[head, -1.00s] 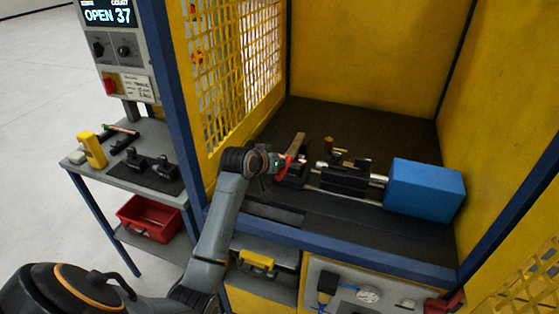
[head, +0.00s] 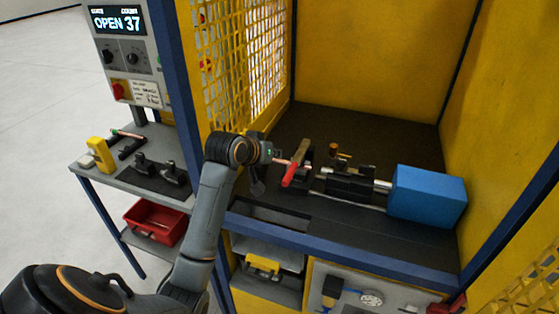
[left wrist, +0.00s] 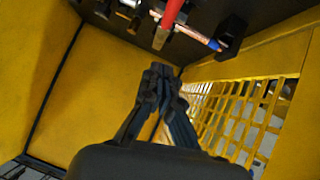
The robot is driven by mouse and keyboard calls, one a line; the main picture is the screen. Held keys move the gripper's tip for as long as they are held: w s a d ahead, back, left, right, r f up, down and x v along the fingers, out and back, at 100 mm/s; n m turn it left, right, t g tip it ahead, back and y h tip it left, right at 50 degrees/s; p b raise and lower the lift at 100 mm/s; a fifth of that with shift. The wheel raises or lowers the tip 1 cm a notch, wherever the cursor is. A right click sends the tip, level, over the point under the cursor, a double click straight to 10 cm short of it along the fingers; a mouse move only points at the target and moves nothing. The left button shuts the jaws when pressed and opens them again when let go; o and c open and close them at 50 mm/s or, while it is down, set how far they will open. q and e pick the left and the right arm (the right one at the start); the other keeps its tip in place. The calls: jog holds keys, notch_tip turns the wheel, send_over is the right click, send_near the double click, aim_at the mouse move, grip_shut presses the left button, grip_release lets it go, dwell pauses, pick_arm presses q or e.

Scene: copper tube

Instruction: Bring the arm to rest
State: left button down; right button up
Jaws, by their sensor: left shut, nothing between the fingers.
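My left gripper (head: 258,187) hangs just left of the machine fixture, shut and empty. In the left wrist view its fingertips (left wrist: 161,72) are together with nothing between them. A copper tube (head: 281,162) sticks out to the left from the fixture, beside the red lever (head: 291,174). In the left wrist view the copper tube (left wrist: 190,33) shows a blue mark near its end, and the red lever (left wrist: 171,14) stands in front of it. The gripper is apart from both. My right gripper is not in view.
A blue box (head: 428,195) sits at the fixture's right end. A side table (head: 112,172) with tools, a red bin (head: 155,222) and a control panel reading OPEN 37 (head: 118,24) are at left.

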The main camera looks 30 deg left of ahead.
pick_arm(q)
jog(key=s+d+f+m+g, duration=0.2)
jog(key=s+d+f, duration=0.45)
jog(key=s, duration=0.45)
jog(key=s+d+f+m+g+h, duration=0.1)
jog(key=s+d+f+m+g, duration=0.15)
jog(key=s+d+f, duration=0.6)
jog(key=s+d+f+m+g, duration=0.1)
jog(key=s+d+f+g, duration=0.3)
jog(key=s, duration=0.9)
notch_tip(320, 180, down, 31)
jog(key=s+a+b, duration=0.1)
jog(key=s+b, duration=0.1)
jog(key=b, duration=0.2)
jog(key=s+a+f+g+b, duration=0.1)
jog(key=s+a+f+b, duration=0.2)
jog(key=s+f, duration=1.4)
notch_tip(320, 180, down, 3)
jog(key=shift+r, duration=0.15)
